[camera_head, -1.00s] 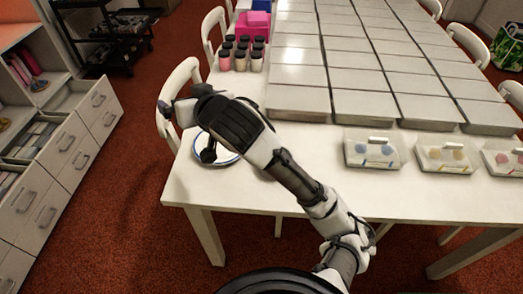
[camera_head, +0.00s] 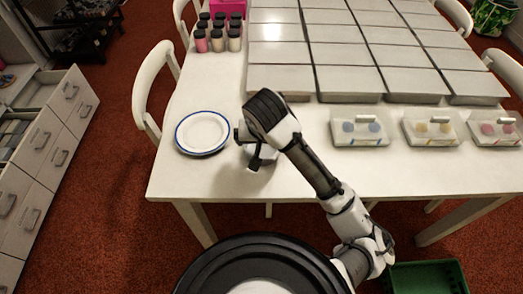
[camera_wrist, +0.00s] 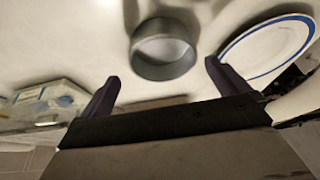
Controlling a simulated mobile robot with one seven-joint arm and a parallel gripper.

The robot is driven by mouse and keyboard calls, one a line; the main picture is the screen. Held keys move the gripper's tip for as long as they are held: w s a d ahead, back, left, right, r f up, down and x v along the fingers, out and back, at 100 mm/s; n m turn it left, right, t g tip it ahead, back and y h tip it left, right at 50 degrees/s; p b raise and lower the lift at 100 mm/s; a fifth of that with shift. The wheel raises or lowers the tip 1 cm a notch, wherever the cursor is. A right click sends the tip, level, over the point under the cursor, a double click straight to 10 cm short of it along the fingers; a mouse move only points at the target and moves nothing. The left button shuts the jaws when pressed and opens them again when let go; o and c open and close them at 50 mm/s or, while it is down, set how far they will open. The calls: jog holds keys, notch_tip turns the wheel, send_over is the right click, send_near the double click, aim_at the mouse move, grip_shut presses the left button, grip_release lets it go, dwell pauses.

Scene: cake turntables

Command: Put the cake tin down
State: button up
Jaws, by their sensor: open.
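A round grey metal cake tin (camera_wrist: 165,58) shows in the wrist view on the pale table surface, ahead of my gripper. My gripper (camera_wrist: 166,86) is open, its two dark fingers spread wide, and the tin is beyond the fingertips with a gap to them. In the head view my gripper (camera_head: 254,160) is low over the left part of the white table (camera_head: 300,175), just right of a blue-rimmed white plate (camera_head: 202,132). There the gripper and wrist largely hide the tin. The plate also shows in the wrist view (camera_wrist: 266,48), right of the tin.
Clear cases (camera_head: 358,127) with coloured discs stand along the table's front right. Grey slabs (camera_head: 285,78) cover the middle and back. Several dark-lidded jars (camera_head: 218,40) stand at the back left. A chair (camera_head: 150,85) is at the left edge. A green crate (camera_head: 430,278) is below, front right.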

aim_at(262, 151)
jog(key=shift+w+p+x, duration=0.15)
jog(key=shift+p+x, duration=0.15)
jog(key=shift+x, duration=1.4)
jog(key=shift+w+p+x, duration=0.15)
jog(key=shift+p+x, duration=0.15)
jog(key=shift+x, duration=1.35)
jog(key=shift+a+r, duration=0.15)
jog(key=c, duration=0.9)
notch_tip(262, 151, up, 20)
jog(key=p, duration=0.1)
jog(key=shift+p, duration=0.4)
